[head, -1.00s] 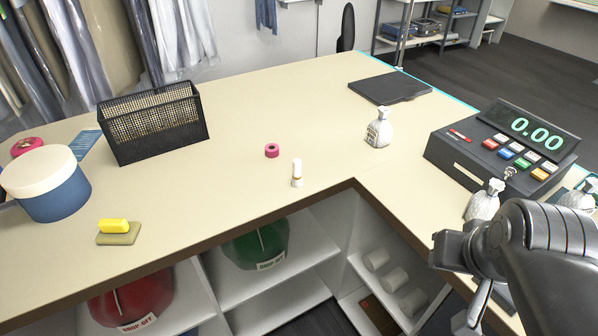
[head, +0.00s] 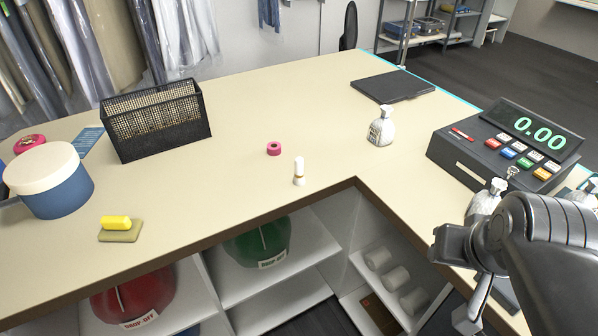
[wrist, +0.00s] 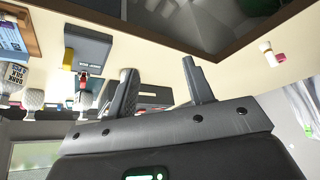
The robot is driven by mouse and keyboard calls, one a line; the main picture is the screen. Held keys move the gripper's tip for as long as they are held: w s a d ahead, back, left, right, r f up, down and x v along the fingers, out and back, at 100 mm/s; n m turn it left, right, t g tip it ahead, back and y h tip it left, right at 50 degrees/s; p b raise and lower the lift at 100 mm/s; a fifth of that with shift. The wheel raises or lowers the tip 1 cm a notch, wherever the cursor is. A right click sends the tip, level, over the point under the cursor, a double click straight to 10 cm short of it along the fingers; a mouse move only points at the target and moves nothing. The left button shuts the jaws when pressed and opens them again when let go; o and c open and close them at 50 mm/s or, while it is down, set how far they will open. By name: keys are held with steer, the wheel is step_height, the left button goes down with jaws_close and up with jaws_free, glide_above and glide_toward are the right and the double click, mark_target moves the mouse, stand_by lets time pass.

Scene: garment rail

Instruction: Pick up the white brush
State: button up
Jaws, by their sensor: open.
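The white brush (head: 299,173) stands upright on the beige counter (head: 240,190), near its front edge and left of the inner corner. It also shows in the wrist view as a small white piece (wrist: 268,54) at the upper right, clear of the fingers. My gripper (wrist: 158,80) is open and empty, with its two dark fingers apart. In the head view my arm is at the lower right, beside the cash register and well to the right of the brush; the fingertips are hard to make out there.
A pink tape roll (head: 274,148) lies just behind the brush. A white bottle (head: 381,127) stands to its right, and the register (head: 505,145) is farther right.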

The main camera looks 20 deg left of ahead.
steer(key=w+a+r, duration=0.2)
steer(key=w+a, duration=0.3)
steer(key=w, duration=0.4)
steer(key=n+g+y, duration=0.1)
steer(key=n, duration=0.2)
glide_toward(299, 168)
steer(key=w+f, duration=0.1)
steer(key=w, duration=0.1)
steer(key=x, duration=0.5)
steer(key=shift+s+d+f, duration=0.15)
steer(key=shift+s, duration=0.05)
steer(key=shift+a+x, duration=0.2)
steer(key=shift+x, duration=1.15)
steer(key=shift+a+x, duration=0.2)
steer(key=shift+x, duration=1.15)
jaws_close()
